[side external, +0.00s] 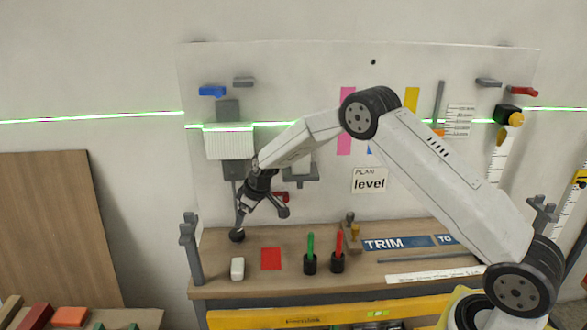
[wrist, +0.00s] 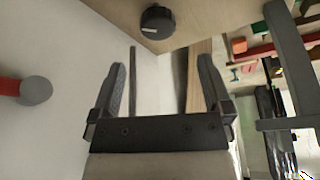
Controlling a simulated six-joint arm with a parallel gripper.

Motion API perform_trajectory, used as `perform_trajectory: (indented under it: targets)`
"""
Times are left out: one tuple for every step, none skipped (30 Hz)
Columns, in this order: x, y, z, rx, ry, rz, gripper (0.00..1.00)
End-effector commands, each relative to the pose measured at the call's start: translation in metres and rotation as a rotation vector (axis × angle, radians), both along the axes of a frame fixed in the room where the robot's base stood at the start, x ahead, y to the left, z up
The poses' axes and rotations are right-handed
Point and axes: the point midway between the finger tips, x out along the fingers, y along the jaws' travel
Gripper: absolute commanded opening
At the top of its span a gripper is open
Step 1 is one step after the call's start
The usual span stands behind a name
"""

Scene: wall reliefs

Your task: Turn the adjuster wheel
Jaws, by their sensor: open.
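The adjuster wheel looks to be the round black knob with a pale mark on its top (wrist: 158,22); it sits on the wooden shelf near its edge. In the side external view a dark round knob (side external: 237,236) stands at the left end of the shelf. My gripper (side external: 241,220) points down close above it in that view; whether they touch cannot be told. In the wrist view my gripper (wrist: 163,70) is open, with nothing between its fingers. The wheel shows beyond the fingertips, between their lines.
The shelf (side external: 400,268) also holds a white block (side external: 237,268), a red card (side external: 271,258), and green (side external: 310,250) and red (side external: 339,245) handled tools in black holders. A grey post (side external: 192,250) stands at its left end. The pale panel (side external: 225,65) rises behind.

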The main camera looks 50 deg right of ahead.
Motion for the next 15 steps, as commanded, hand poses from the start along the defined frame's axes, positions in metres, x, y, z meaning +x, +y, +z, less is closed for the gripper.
perform_trajectory:
  targets:
    - [0.0032, -0.0009, -0.0032, 0.001, -0.002, 0.005, 1.0]
    - [0.0047, -0.0012, -0.0039, 0.001, -0.004, 0.007, 1.0]
    - [0.0058, -0.0013, -0.0049, 0.001, -0.005, 0.009, 1.0]
    - [0.0063, -0.0014, -0.0055, 0.001, -0.006, 0.01, 1.0]
    - [0.0067, -0.0014, -0.0057, 0.001, -0.006, 0.011, 1.0]
    - [0.0068, -0.0015, -0.0058, 0.0, -0.006, 0.012, 1.0]
    - [0.0069, -0.0014, -0.0058, 0.0, -0.006, 0.012, 1.0]
    - [0.0069, -0.0014, -0.0058, 0.0, -0.006, 0.012, 1.0]
    - [0.0069, -0.0013, -0.0058, 0.0, -0.006, 0.012, 1.0]
    - [0.0069, -0.0013, -0.0059, 0.0, -0.006, 0.012, 1.0]
    - [0.0071, -0.0012, -0.0063, 0.0, -0.006, 0.012, 1.0]
    - [0.0073, -0.0011, -0.0071, 0.0, -0.006, 0.012, 1.0]
    - [0.0076, -0.001, -0.0077, 0.0, -0.006, 0.012, 1.0]
    - [0.008, -0.0007, -0.0085, 0.0, -0.006, 0.012, 1.0]
    - [0.0087, -0.0005, -0.0098, 0.0, -0.006, 0.012, 1.0]
